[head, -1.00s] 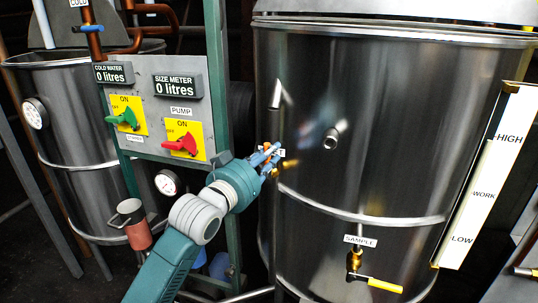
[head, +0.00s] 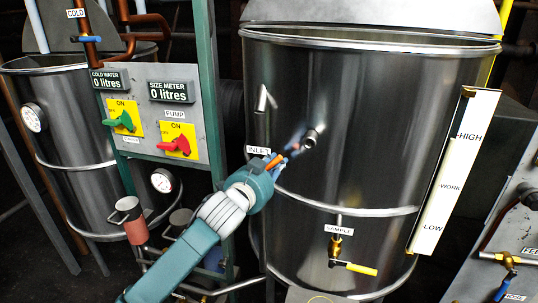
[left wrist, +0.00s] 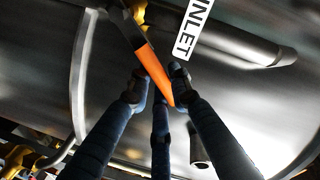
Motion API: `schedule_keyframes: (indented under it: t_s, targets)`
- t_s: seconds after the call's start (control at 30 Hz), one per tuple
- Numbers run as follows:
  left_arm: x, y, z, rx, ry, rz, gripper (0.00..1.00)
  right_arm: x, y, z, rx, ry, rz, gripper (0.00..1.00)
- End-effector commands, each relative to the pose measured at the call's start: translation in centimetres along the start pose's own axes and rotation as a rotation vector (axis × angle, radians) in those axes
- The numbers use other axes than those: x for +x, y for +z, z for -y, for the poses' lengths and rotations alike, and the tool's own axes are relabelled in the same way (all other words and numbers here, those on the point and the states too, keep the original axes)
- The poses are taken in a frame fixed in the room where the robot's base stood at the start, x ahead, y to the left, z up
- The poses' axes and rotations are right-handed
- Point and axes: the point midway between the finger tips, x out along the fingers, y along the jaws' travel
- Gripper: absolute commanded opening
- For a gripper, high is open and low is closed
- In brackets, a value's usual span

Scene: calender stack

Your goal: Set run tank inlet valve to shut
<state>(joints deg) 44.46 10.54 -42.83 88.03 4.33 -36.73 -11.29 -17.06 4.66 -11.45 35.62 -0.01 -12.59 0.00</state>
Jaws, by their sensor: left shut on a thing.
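The run tank (head: 350,110) is the large steel tank in the head view. Its inlet valve handle, an orange lever (head: 274,161), shows just below the INLET label (head: 258,150). My left gripper (head: 283,158) is at the lever in front of the tank wall. In the left wrist view the gripper's dark fingers (left wrist: 160,88) are shut on the free end of the orange lever (left wrist: 150,65), which runs at a slant below the INLET label (left wrist: 193,27). The valve body is mostly hidden in the head view. My right gripper is not in view.
A short pipe stub (head: 311,138) juts from the tank right of my gripper. The sample valve with its yellow handle (head: 355,268) is lower down. A panel with green and red switches (head: 150,120) stands left. A level gauge (head: 455,175) is at the right.

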Motion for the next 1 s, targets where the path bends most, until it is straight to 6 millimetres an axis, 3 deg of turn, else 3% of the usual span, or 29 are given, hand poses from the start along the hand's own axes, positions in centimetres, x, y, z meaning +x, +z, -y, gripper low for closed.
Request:
schedule_keyframes:
  t_s: [0.6,1.0]
  targets:
    - [0.9,1.3,-4.2,0.56,0.001,0.108,0.0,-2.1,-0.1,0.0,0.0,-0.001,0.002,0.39]
    - [1.1,2.6,-5.5,0.781,0.0,0.154,0.0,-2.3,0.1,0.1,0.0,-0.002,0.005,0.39]
